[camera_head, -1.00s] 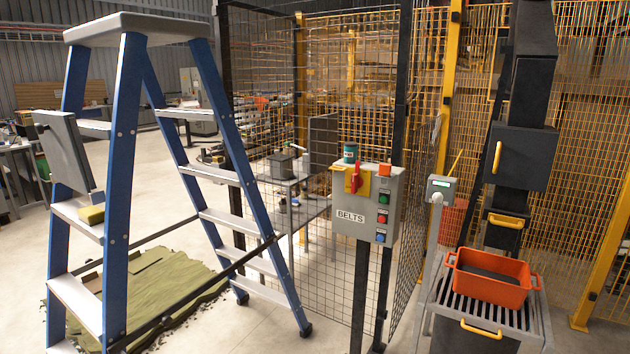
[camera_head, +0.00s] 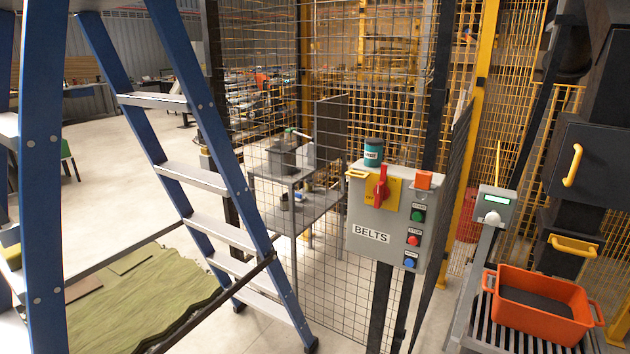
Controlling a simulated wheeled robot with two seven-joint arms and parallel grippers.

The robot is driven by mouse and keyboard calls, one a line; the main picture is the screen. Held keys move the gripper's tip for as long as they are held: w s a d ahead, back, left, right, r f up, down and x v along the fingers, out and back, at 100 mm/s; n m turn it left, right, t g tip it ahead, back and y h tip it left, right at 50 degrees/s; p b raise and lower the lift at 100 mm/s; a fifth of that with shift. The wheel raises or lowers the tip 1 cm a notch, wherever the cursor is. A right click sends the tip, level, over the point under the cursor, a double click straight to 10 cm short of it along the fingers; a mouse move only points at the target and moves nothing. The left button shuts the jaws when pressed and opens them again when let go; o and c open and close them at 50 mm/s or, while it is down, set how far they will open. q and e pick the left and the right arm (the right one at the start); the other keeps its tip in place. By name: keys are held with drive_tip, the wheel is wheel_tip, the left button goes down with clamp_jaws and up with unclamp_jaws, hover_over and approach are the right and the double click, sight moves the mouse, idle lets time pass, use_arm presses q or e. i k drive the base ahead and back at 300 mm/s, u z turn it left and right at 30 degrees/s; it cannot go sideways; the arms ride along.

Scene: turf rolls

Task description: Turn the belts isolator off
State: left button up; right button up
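The belts isolator (camera_head: 381,188) is a red rotary handle on a yellow plate, at the upper left of a grey control box (camera_head: 361,219) labelled BELTS. The red handle stands about upright. Green, red and blue buttons (camera_head: 413,239) run down the right side of the box. A teal can (camera_head: 373,152) and a small orange block (camera_head: 424,180) are on top of the box or at its top edge. The box is on a dark post in front of the mesh fence. Neither of my grippers is in view.
A blue stepladder (camera_head: 190,150) stands on the left, close to me, over a green turf sheet (camera_head: 150,300). An orange crate (camera_head: 542,305) sits on a slatted stand at the right. A mesh fence (camera_head: 330,270) runs behind the box. Floor shows between ladder and post.

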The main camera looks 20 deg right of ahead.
sight(381, 192)
drive_tip(key=z, duration=0.25)
drive_tip(key=i, duration=1.35)
drive_tip(key=z, duration=0.7)
